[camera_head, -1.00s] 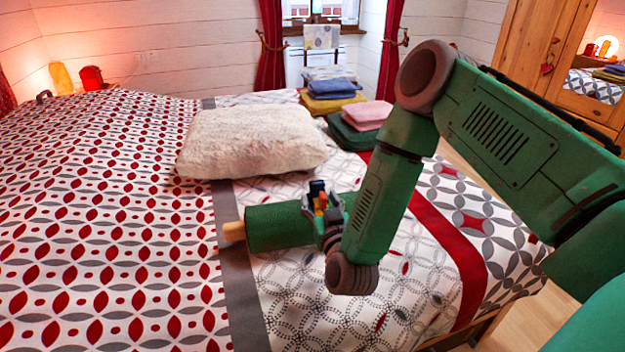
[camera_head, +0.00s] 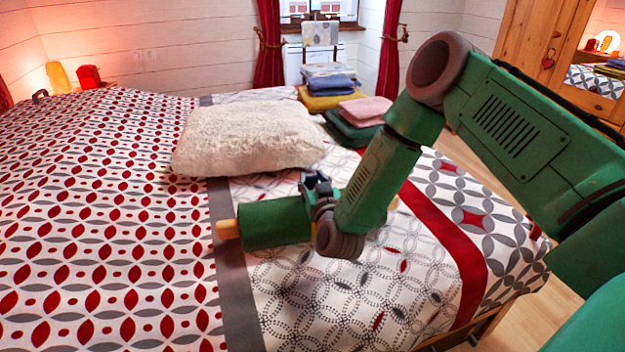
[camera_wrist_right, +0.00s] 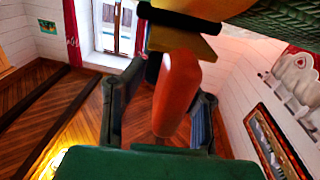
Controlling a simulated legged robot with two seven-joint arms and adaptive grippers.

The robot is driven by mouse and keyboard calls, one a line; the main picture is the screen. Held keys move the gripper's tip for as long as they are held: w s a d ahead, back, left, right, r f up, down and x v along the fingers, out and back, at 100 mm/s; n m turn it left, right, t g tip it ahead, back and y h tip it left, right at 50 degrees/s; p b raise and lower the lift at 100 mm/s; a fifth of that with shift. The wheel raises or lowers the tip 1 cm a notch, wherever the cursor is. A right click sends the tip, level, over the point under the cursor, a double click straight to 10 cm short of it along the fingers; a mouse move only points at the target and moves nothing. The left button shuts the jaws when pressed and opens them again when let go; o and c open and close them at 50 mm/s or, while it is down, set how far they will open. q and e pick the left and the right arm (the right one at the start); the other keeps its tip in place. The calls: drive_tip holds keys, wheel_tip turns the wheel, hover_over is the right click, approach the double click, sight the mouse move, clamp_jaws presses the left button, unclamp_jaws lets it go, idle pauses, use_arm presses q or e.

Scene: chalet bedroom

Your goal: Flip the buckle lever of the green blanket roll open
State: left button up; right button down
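The green blanket roll (camera_head: 272,222) lies across the bed, with a tan wooden end (camera_head: 229,229) on its left. My right gripper (camera_head: 317,186) is at the roll's middle, and my arm hides much of the roll's right part. In the wrist view the green roll (camera_wrist_right: 275,22) fills the top right corner, with a yellow buckle part (camera_wrist_right: 187,43) beside it. The orange-red lever (camera_wrist_right: 177,95) hangs between the spread fingers of my right gripper (camera_wrist_right: 162,112). A gap shows on the lever's left; contact on its right is unclear. My left gripper is out of view.
A fluffy cream pillow (camera_head: 247,138) lies behind the roll. Folded pink and green cloths (camera_head: 362,114) and a stack of folded textiles (camera_head: 328,88) lie farther back. The patterned bedspread (camera_head: 110,240) is clear to the left and in front.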

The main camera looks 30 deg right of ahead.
drive_tip(key=shift+s+d+f, duration=0.1)
drive_tip(key=shift+d+f, duration=0.2)
drive_tip(key=shift+d, duration=0.15)
drive_tip(key=shift+s+a, duration=0.1)
drive_tip(key=shift+a, duration=0.25)
drive_tip(key=shift+d+f, duration=0.1)
drive_tip(key=shift+f, duration=0.05)
drive_tip(key=c, duration=1.6)
unclamp_jaws()
drive_tip(key=o, duration=0.4)
drive_tip(key=shift+r, duration=0.2)
